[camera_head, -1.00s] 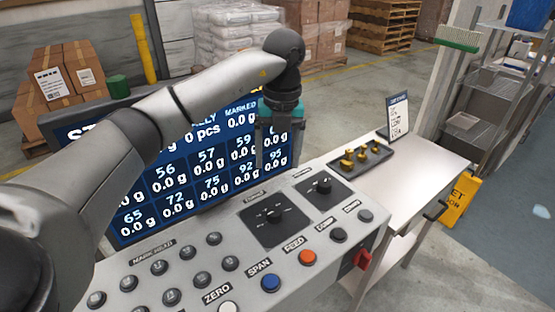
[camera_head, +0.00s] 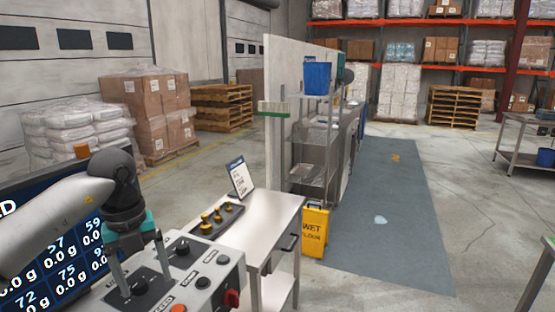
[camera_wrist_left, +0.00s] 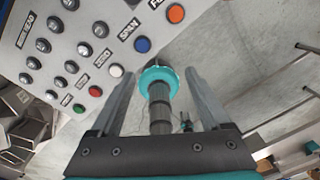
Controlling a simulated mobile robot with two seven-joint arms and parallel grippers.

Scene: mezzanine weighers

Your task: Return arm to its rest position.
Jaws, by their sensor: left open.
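My left gripper (camera_head: 141,272) is at the lower left of the head view, fingers pointing down and apart, with nothing between them. It overlaps the control panel (camera_head: 216,272) in the picture, its fingers on either side of a dark dial plate (camera_head: 140,294); I cannot tell the height gap. In the left wrist view the open gripper (camera_wrist_left: 160,75) has the panel (camera_wrist_left: 72,62) beyond it at upper left. A teal ring and grey ribbed cylinder (camera_wrist_left: 159,95) show between the fingers, seemingly farther off. My right gripper cannot be made out.
A screen (camera_head: 60,262) stands behind the panel at left. A bench (camera_head: 262,226) holds a dark tray (camera_head: 208,232) of brass weights and a card (camera_head: 239,178). A yellow wet-floor sign (camera_head: 314,230) and a shelf rack (camera_head: 312,165) are beyond. The floor at right is mostly open.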

